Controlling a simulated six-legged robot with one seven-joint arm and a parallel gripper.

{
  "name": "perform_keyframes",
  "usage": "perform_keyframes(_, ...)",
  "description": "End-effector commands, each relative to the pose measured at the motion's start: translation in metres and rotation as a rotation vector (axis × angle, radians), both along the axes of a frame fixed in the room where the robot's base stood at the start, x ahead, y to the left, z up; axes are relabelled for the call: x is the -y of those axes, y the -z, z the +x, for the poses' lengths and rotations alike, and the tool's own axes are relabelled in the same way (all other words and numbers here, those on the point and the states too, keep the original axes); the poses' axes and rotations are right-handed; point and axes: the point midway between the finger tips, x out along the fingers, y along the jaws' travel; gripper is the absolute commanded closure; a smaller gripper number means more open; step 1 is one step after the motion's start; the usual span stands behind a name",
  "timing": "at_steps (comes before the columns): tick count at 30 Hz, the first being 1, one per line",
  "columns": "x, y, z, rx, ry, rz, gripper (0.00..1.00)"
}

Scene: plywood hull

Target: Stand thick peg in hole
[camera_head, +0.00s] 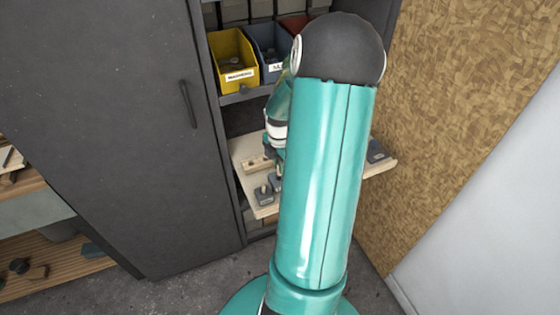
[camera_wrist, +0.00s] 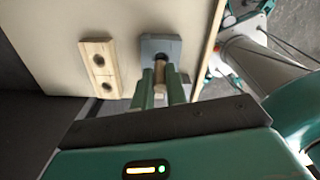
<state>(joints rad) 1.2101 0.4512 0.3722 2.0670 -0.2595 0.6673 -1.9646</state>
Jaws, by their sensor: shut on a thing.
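My gripper (camera_wrist: 161,80) is shut on a light wooden peg (camera_wrist: 159,74) in the wrist view. The peg sits between the two green fingers. Its far end is at a grey block (camera_wrist: 148,46) with a dark hole, on a pale wooden board (camera_wrist: 55,40). I cannot tell whether the peg's end is inside the hole or just in front of it. Beside the grey block lies a light wooden block (camera_wrist: 97,48) with two dark round holes, both empty. In the head view my arm hides most of the gripper and part of the board (camera_head: 242,150).
A yellow bin (camera_head: 234,62) and a blue-grey bin (camera_head: 270,50) sit above. A dark cabinet door (camera_head: 120,110) stands left.

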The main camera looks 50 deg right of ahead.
Motion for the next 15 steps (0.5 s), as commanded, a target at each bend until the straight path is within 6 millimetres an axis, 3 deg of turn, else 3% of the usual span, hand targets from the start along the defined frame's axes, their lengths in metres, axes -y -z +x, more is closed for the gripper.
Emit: perform_keyframes(15, 0.000, 0.024, 0.000, 0.000, 0.001, 0.001, 1.00)
